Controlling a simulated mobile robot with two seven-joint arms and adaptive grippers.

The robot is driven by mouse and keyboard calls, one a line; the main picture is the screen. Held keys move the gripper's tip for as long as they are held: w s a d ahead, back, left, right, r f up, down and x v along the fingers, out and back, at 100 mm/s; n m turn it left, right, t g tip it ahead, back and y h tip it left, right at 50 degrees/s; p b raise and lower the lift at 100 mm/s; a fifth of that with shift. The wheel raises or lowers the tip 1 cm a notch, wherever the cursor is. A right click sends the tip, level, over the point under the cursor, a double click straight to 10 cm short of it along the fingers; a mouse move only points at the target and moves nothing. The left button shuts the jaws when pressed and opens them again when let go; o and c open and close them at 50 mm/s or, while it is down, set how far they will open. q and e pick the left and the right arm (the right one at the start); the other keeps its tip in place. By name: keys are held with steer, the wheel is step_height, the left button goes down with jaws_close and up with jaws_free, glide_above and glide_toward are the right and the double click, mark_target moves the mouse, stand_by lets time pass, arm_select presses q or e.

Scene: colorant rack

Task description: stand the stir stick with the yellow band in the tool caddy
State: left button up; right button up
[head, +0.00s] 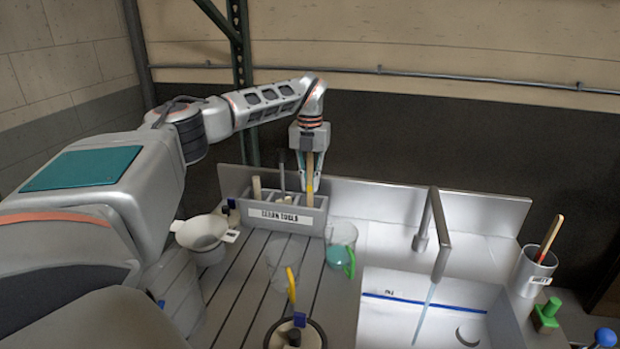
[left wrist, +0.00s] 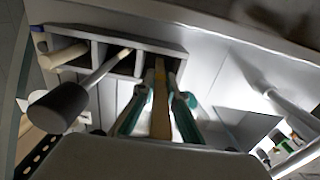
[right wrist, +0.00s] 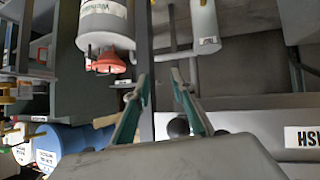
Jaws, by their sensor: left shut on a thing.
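The wooden stir stick with the yellow band (head: 310,186) stands upright, its lower end down in the right part of the grey tool caddy (head: 300,230), labelled "CLEAN TOOLS". My left gripper (head: 308,182) is shut on the stick, just above the caddy. In the left wrist view the stick (left wrist: 160,105) lies between the green-edged fingers and reaches to a right-hand compartment of the caddy (left wrist: 150,43); its lower tip is hidden. My right gripper (right wrist: 160,88) shows only in the right wrist view, fingers apart with nothing held.
Other tools stand in the caddy's left compartments, including a dark-ended one (left wrist: 55,107). Clear jugs (head: 341,236) and a white strainer cup (head: 203,232) stand in front. A sink with a tap (head: 438,225) is at right. A cup (head: 531,277) beyond it holds another stick (head: 549,240).

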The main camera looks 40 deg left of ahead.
stand_by(0.3)
arm_select(q)
steer(key=o, duration=0.9)
step_height(320, 180, up, 12)
steer(key=shift+f, duration=0.1)
steer(key=shift+s, duration=0.1)
stand_by(0.4)
